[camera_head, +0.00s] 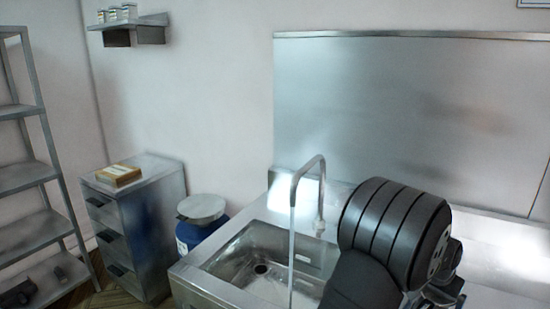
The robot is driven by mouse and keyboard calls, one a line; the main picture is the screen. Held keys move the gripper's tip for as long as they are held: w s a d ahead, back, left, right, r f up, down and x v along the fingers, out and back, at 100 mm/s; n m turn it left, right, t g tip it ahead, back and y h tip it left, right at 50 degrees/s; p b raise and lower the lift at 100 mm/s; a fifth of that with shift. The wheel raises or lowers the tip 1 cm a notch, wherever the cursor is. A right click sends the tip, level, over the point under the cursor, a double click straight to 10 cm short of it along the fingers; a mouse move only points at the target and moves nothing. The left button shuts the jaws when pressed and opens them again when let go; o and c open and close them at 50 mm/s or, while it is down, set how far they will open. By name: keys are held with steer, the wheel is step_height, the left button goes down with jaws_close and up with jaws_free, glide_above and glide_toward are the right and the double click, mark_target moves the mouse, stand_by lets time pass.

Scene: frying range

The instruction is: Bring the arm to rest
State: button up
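My arm shows at the lower right as a large black ribbed joint, with a black link below it and grey metal parts beside it. It stands in front of the steel sink unit (201,280) and hides part of the counter. The fingers of my gripper do not show, so I cannot see whether it holds anything.
A steel splashback (390,110) stands behind. Left are a blue drum (195,235), a drawer cabinet (150,215) with a box (118,175), and a rack (25,178).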

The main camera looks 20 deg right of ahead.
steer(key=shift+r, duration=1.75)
